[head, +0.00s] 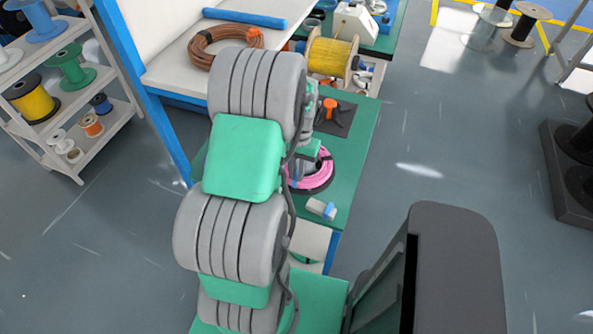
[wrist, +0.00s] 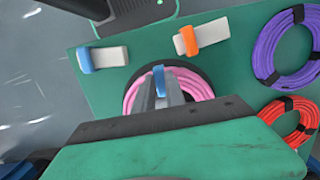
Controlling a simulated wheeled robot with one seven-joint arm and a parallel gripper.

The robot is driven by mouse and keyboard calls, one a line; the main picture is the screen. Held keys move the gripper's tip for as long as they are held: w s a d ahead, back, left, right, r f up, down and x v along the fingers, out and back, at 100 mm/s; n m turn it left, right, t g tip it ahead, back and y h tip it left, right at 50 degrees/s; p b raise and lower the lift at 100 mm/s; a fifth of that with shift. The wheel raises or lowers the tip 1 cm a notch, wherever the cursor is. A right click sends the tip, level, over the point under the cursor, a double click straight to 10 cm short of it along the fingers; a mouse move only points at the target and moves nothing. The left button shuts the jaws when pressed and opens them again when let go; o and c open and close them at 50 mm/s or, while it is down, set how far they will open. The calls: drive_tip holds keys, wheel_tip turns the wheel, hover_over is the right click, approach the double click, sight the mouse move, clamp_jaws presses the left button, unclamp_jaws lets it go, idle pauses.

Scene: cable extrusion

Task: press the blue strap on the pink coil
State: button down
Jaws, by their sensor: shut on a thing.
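The pink coil (wrist: 131,97) lies in a dark round holder on the green table, partly hidden by my gripper. It also shows in the head view (head: 318,180), right of my arm. My gripper (wrist: 161,91) reaches over the coil in the wrist view, its two grey fingers close together. The blue strap (wrist: 159,79) is between the fingertips, over the coil's far side. My gripper is shut on it. Whether the strap touches the coil, I cannot tell. In the head view my arm hides most of the gripper.
A pale block with a blue band (wrist: 86,60) and one with an orange band (wrist: 187,40) lie beyond the coil. A purple coil (wrist: 268,60) and a red coil (wrist: 271,110) lie to the right. Bare green table (wrist: 235,75) shows between.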

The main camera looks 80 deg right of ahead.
drive_tip(key=shift+f+b, duration=0.35)
drive_tip(key=shift+f, duration=0.25)
idle(0.8)
drive_tip(key=c, duration=1.3)
unclamp_jaws()
drive_tip(key=shift+r, duration=0.1)
wheel_tip(320, 180, up, 8)
drive_tip(key=p, duration=0.5)
drive_tip(key=shift+p, duration=0.3)
